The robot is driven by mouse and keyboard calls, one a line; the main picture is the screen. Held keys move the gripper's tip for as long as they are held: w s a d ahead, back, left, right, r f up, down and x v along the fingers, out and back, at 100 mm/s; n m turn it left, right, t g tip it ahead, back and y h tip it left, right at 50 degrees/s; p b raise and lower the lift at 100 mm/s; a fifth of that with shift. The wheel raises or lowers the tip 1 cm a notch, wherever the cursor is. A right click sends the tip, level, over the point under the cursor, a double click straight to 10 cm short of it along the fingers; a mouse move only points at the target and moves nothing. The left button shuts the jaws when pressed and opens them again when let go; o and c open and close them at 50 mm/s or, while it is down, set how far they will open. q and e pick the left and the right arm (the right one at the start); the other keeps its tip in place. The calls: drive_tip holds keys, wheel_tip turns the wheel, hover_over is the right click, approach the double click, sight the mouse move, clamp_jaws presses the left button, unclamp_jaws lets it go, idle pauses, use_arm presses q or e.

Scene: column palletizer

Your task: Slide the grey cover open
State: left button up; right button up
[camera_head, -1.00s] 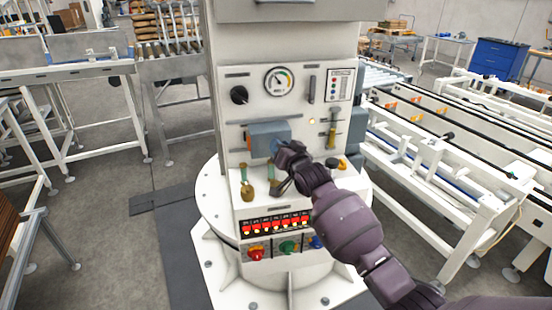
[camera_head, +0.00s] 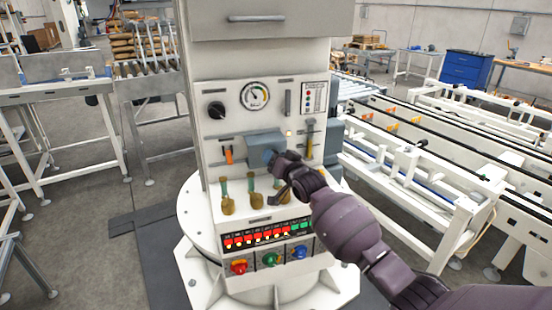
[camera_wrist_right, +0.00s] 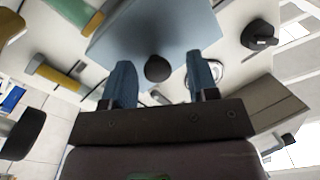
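The grey cover (camera_head: 262,143) is a blue-grey box on the front panel of the white column. An orange lever (camera_head: 229,155) shows uncovered just left of it. My right gripper (camera_head: 273,158) is at the cover's front, its arm coming from the lower right. In the right wrist view the cover (camera_wrist_right: 150,30) fills the top middle, with a dark round knob (camera_wrist_right: 157,68) on it. The two blue fingers of my right gripper (camera_wrist_right: 158,80) stand wide apart, one on each side of the knob, with gaps to it. My left gripper is out of view.
A yellow-handled lever (camera_head: 309,140) is right of the cover, and a gauge (camera_head: 254,96) and black dial (camera_head: 216,110) are above. Several brass-and-green handles (camera_head: 228,200) stand below, over a lit display (camera_head: 265,236) and coloured knobs (camera_head: 270,259). Conveyors flank the column.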

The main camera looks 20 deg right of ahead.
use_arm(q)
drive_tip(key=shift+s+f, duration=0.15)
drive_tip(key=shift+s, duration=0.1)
use_arm(e)
drive_tip(key=shift+s, duration=0.15)
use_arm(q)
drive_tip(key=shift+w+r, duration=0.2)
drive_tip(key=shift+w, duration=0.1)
use_arm(e)
drive_tip(key=v, duration=1)
drive_tip(key=shift+s, duration=0.25)
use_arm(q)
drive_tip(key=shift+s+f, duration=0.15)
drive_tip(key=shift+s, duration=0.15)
use_arm(e)
drive_tip(key=shift+d, duration=0.1)
